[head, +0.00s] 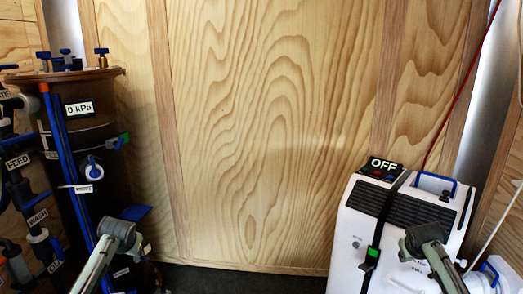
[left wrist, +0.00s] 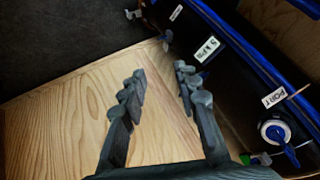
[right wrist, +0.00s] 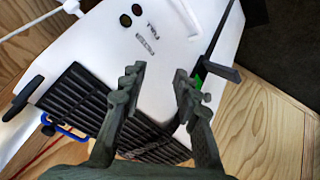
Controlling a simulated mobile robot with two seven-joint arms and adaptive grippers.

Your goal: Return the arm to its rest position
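My left arm (head: 108,243) rises at the lower left of the head view, in front of the dark filter tank. My left gripper (left wrist: 158,85) shows in the left wrist view with its two fingers apart and nothing between them. My right arm (head: 432,248) shows at the lower right of the head view, in front of the white machine (head: 340,235). My right gripper (right wrist: 158,85) shows in the right wrist view with fingers apart and empty, with the white machine's dark grille (right wrist: 75,105) behind it. Neither gripper's fingers show in the head view.
The dark tank (head: 125,190) with a "0 kPa" label, blue pipes and labelled valves stands at the left. The white machine carries an "OFF" display (head: 384,164), a black strap and a blue handle. A bare wooden wall (head: 270,130) lies between them, with dark floor below.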

